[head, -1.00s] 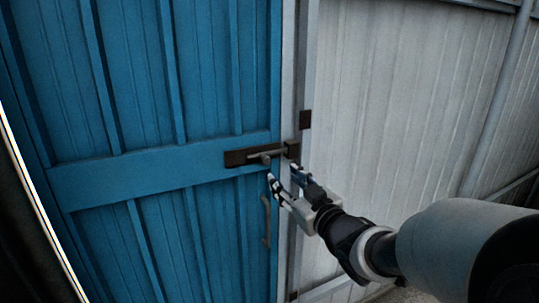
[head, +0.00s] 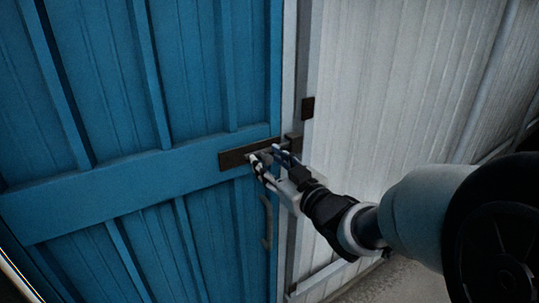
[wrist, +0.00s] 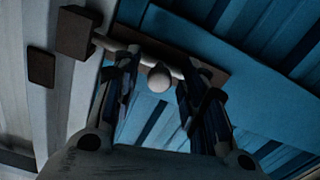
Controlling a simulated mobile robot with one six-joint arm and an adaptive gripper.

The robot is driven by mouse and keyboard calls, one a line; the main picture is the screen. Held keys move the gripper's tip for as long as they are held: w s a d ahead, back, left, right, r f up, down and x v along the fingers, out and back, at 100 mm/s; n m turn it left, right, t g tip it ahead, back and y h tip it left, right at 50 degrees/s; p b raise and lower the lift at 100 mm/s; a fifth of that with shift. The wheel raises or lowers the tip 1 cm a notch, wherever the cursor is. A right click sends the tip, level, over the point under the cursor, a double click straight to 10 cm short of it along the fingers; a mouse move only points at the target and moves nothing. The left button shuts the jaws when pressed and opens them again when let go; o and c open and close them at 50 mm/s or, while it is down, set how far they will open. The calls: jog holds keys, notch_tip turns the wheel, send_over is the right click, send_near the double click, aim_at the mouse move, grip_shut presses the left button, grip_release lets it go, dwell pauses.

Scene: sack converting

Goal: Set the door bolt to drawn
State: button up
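The door bolt's dark brown plate (head: 233,159) is fixed on the blue door's middle rail. In the wrist view its grey rod (wrist: 108,43) reaches across to the brown keeper (wrist: 78,32) on the door frame. A round pale knob (wrist: 159,80) stands out from the rod. My gripper (wrist: 158,78) is open, with one finger on each side of the knob and gaps showing between. In the head view my gripper (head: 270,158) is at the bolt and hides the rod and knob in part; the keeper (head: 294,142) shows just beyond.
A grey door handle (head: 267,222) hangs below the bolt. The blue door (head: 110,190) appears closed against the pale frame (head: 289,80). A brown plate (head: 308,108) sits on the frame. A white corrugated wall (head: 400,90) stands to the right, with floor below it.

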jog(key=shift+c, duration=0.5)
grip_shut()
